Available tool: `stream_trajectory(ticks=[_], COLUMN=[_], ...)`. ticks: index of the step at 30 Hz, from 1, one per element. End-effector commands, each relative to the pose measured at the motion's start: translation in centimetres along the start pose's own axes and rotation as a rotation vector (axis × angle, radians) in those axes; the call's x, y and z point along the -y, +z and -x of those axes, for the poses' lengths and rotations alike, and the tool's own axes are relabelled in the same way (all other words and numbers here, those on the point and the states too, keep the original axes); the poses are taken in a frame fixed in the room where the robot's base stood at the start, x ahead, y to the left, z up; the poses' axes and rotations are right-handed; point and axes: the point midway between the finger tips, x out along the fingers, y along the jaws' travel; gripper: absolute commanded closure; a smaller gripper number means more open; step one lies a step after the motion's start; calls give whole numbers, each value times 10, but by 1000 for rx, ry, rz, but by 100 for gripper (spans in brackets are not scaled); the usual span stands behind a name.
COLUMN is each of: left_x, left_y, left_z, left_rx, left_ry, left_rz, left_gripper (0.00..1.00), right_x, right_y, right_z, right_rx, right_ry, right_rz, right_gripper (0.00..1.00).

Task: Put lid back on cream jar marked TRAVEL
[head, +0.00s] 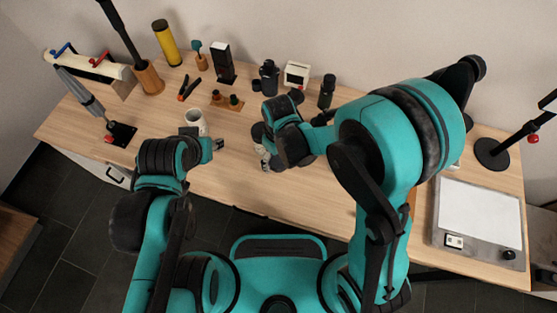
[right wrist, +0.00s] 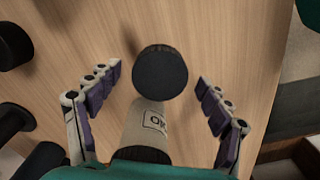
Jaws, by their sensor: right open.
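In the right wrist view, a round black lid-like disc (right wrist: 160,72) lies between the spread fingers of my right gripper (right wrist: 158,88). A pale cylinder (right wrist: 148,122) with a boxed label sits just below it in the picture. Only part of the lettering shows, and I cannot read TRAVEL. I cannot tell whether disc and cylinder are joined. My right gripper is open, and no finger visibly touches either. In the head view it points down at the table (head: 266,158), partly hidden by its wrist. My left gripper (head: 218,145) is near a pale mug-like container (head: 195,122); its jaw state is unclear.
Along the back stand a yellow cylinder (head: 167,42), a black-and-white box (head: 222,62), dark bottles (head: 269,78) and a white device (head: 297,74). A wooden stand (head: 228,102) is behind the left gripper. A white-topped panel (head: 478,215) lies at the right. The front middle is largely clear.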

Motion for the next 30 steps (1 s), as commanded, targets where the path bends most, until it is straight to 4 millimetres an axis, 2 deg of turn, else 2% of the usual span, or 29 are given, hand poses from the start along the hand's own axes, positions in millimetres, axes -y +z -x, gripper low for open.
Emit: stream_trajectory(ticks=[1, 4, 5, 16, 20, 23, 27, 30], left_x=[0, 0, 0, 0, 0, 0, 0, 0], left_y=[0, 0, 0, 0, -2, -6, -14, -18], left_z=[0, 0, 0, 0, 3, 8, 20, 25], left_rx=[0, 0, 0, 0, 0, 0, 0, 0], left_ry=[0, 0, 0, 0, 0, 0, 0, 0], left_rz=[0, 0, 0, 0, 0, 0, 0, 0], left_gripper=[60, 60, 60, 60, 60, 60, 60, 60], right_x=[0, 0, 0, 0, 0, 0, 0, 16], right_y=[0, 0, 0, 0, 0, 0, 0, 19], right_z=[0, 0, 0, 1, 8, 20, 48, 59], right_rx=[0, 0, 0, 0, 0, 0, 0, 0], right_ry=[0, 0, 0, 0, 0, 0, 0, 0], right_rz=[0, 0, 0, 0, 0, 0, 0, 3], right_gripper=[29, 54, 59, 62, 62, 62, 62, 62])
